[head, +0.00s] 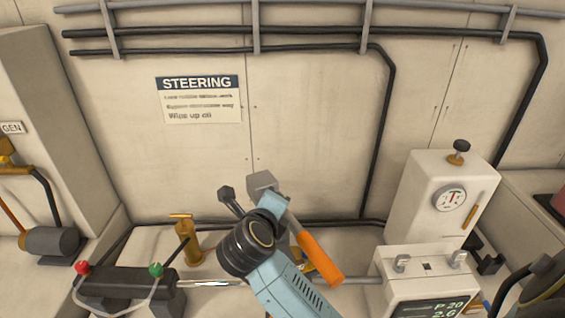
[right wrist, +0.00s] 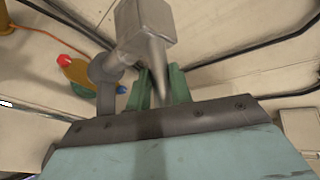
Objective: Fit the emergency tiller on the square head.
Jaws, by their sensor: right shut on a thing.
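The emergency tiller has a grey block-shaped socket (head: 262,183) and an orange handle (head: 320,260). My right gripper (right wrist: 160,82) is shut on its grey shaft, just below the block. The block also shows in the right wrist view (right wrist: 147,25). A dark grey post with a blocky head (head: 227,194) stands just left of the socket in the head view. They look apart there. I cannot tell for sure whether it is the square head. My wrist hides the post's lower part and the middle of the tiller. My left gripper is not in view.
A brass fitting (head: 187,240) stands left of my wrist. A dark cylinder with red and green caps (head: 125,285) lies front left, its bright rod running right. A white gauge box (head: 440,200) and a display unit (head: 420,285) stand at right. Pipes run along the wall.

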